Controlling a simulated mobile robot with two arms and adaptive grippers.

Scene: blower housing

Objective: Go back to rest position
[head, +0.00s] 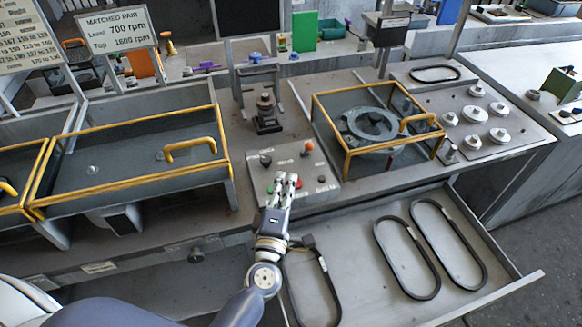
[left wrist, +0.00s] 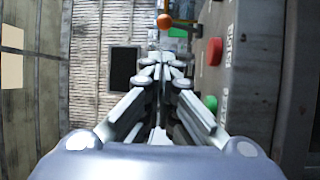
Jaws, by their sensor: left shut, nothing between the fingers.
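My left gripper (head: 286,184) is in the middle of the head view, over the front of the control panel (head: 318,186). Its fingers are together and hold nothing. In the left wrist view the shut fingers (left wrist: 164,62) point away from the camera, beside the panel face with a red button (left wrist: 214,51), a green button (left wrist: 210,103) and an orange knob (left wrist: 164,21). In the head view the fingertips cover the area near the green button, and I cannot tell whether they touch it. My right gripper is not in view.
An open drawer (head: 459,303) with several black belts (head: 407,258) juts out below the bench. A yellow-framed guard (head: 350,150) encloses a round housing (head: 370,124) right of the panel. Another yellow-edged bin (head: 120,124) stands left. Several metal pulleys (head: 473,114) sit on a plate at right.

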